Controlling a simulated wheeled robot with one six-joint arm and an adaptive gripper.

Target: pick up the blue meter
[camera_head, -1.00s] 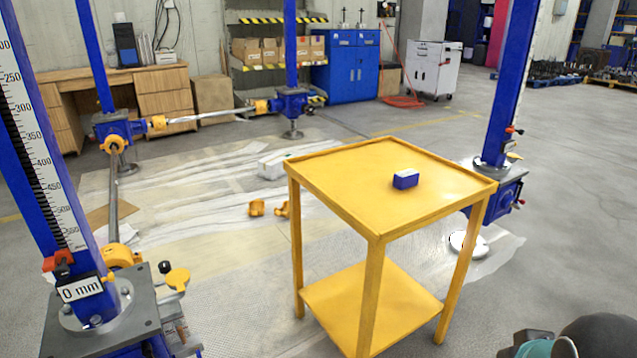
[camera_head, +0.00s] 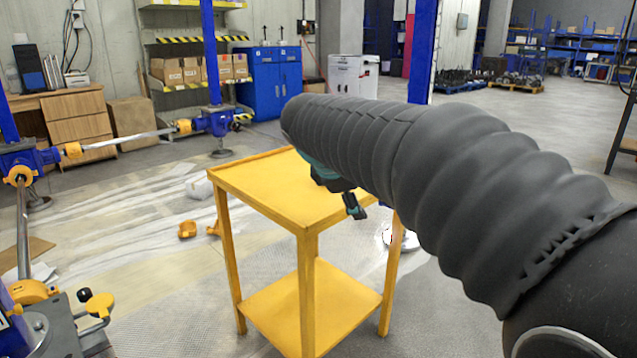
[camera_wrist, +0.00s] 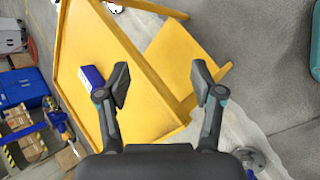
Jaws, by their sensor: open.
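The blue meter (camera_wrist: 91,77) is a small blue block with a white top. In the wrist view it rests on the top of the yellow table (camera_wrist: 87,40), just left of the left finger. My gripper (camera_wrist: 162,80) is open and empty above the table; the meter is outside the gap between its fingers. In the head view my arm hides the meter, and only part of my gripper (camera_head: 352,203) shows over the yellow table's right side (camera_head: 265,190).
The table has a raised rim and a lower shelf (camera_head: 310,310). Blue screw jack columns (camera_head: 209,60) stand around it, joined by metal rods. Yellow parts (camera_head: 187,229) lie on the floor sheeting. A blue cabinet (camera_head: 275,85) stands at the back. Open floor lies at the right.

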